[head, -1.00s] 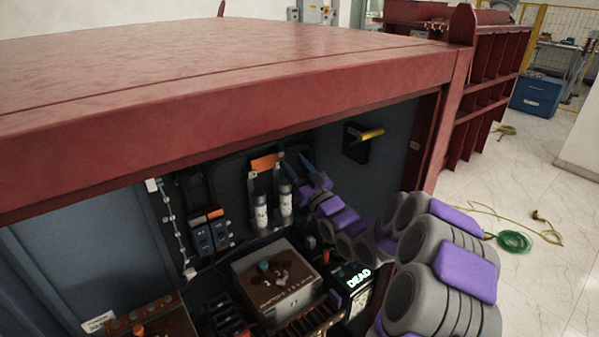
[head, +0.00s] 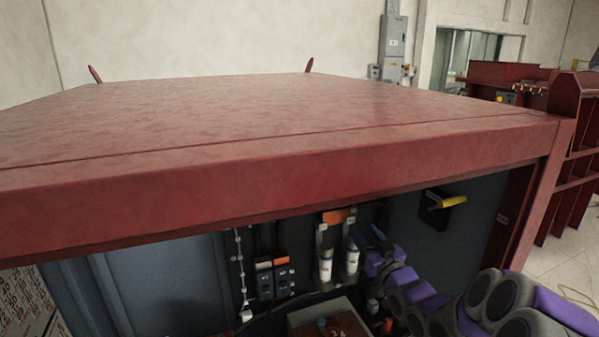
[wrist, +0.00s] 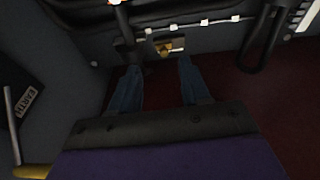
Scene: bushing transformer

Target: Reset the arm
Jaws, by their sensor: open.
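My arm, grey with purple pads, reaches from the lower right into the open red cabinet (head: 300,165) in the head view. My gripper (head: 371,238) is there, just right of two white cylinders under an orange label; how far it is from them is hard to tell. In the wrist view my gripper (wrist: 160,78) shows two blue fingers spread apart with nothing between them. A small brass-coloured part (wrist: 170,47) on the cabinet wall shows beyond the fingertips.
A yellow handle (head: 453,202) sits on the wall right of my gripper. The white cylinders (head: 326,265), dark switches (head: 273,278) and a grey box (head: 330,318) are close to the left and below. The red top edge overhangs the opening.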

